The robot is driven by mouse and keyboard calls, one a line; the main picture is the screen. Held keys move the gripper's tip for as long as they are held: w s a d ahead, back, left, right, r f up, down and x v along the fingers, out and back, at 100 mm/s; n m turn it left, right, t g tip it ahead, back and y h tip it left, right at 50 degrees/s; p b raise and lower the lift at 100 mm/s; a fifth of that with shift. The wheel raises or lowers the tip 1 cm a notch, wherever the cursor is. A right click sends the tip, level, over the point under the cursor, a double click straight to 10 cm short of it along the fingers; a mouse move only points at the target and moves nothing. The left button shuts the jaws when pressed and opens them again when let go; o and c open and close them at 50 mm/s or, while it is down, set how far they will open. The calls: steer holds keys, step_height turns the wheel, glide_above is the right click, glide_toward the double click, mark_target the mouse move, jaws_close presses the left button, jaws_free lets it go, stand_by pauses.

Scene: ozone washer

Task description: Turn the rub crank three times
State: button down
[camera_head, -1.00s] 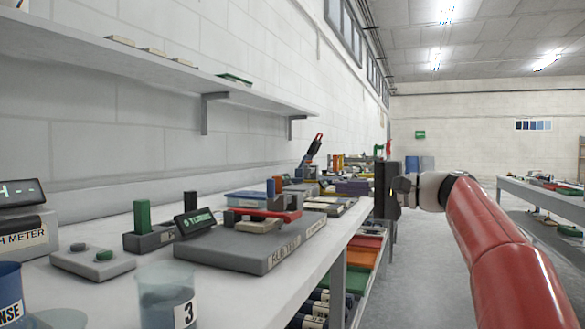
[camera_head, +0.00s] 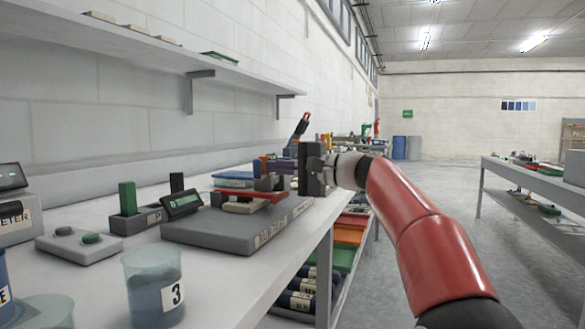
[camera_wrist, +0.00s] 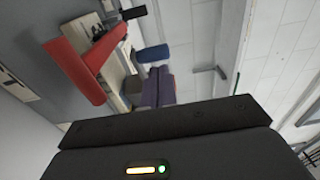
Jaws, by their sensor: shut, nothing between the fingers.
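The rub tester is a grey slab-like base (camera_head: 235,228) on the left bench, with a label on its front edge. Its red crank (camera_head: 250,197) lies across the top, partly hidden by my gripper. The crank also shows in the wrist view (camera_wrist: 75,72), at upper left. A small dark tilted display (camera_head: 182,203) stands beside the base; I cannot read it now. My gripper (camera_head: 290,181) is shut and empty, close over the right end of the crank. I cannot tell whether it touches. Its fingertips are hidden in the wrist view.
A beaker marked 3 (camera_head: 155,285) stands at the bench's front. A grey two-button box (camera_head: 80,243) and a green block (camera_head: 127,198) are left of the tester. A purple object (camera_wrist: 160,88) is near my gripper. A wall shelf (camera_head: 150,65) hangs above; the aisle at right is clear.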

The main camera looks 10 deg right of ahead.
steer(key=shift+a, duration=0.1)
steer(key=shift+s+a+f+m+t+h+b, duration=0.2)
steer(key=shift+a+m+t+h+b, duration=0.45)
steer(key=shift+b, duration=0.35)
steer(key=shift+a+r, duration=0.15)
steer(key=shift+a, duration=0.2)
